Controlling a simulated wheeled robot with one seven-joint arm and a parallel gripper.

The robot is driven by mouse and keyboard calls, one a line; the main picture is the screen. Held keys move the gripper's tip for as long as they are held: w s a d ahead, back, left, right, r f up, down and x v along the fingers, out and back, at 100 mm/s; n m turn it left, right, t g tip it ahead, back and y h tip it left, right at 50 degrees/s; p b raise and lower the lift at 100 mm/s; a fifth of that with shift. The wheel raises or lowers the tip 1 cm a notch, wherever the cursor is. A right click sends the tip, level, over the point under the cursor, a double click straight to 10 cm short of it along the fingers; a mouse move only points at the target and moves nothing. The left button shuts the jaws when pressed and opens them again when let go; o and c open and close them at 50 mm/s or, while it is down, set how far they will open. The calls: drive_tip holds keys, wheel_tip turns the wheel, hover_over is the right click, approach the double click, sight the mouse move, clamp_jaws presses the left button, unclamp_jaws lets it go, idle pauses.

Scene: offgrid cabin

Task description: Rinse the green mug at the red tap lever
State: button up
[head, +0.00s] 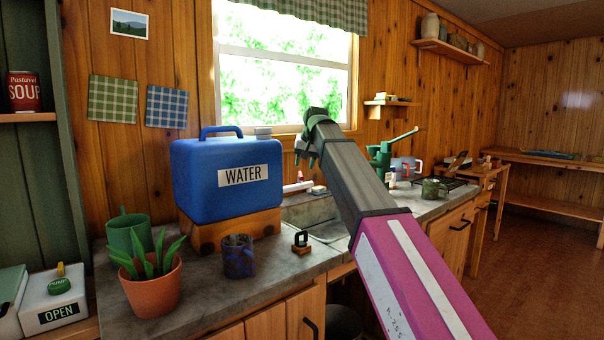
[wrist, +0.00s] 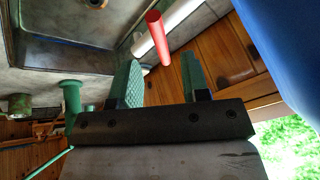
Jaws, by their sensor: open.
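A plain green mug (head: 128,236) stands on the left of the counter, partly hidden by a potted plant. A mottled green mug (head: 434,188) stands farther right along the counter and also shows in the wrist view (wrist: 19,104). The red tap lever (wrist: 157,38) rises from a white spout (wrist: 177,25); its tip also shows in the head view (head: 299,175) beside the blue water container. My gripper (head: 306,156) is open and empty above the sink. In the wrist view its green fingers (wrist: 161,75) are apart, with the lever beyond the gap between them.
The blue WATER container (head: 226,180) stands on a wooden block left of the sink (head: 327,228). The potted plant (head: 152,286), a dark patterned cup (head: 238,257) and a small black-and-orange object (head: 301,242) occupy the front counter. A green hand pump (head: 382,160) stands right of the sink.

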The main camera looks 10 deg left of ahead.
sight(302, 175)
drive_tip(key=shift+x, duration=2.15)
clamp_jaws()
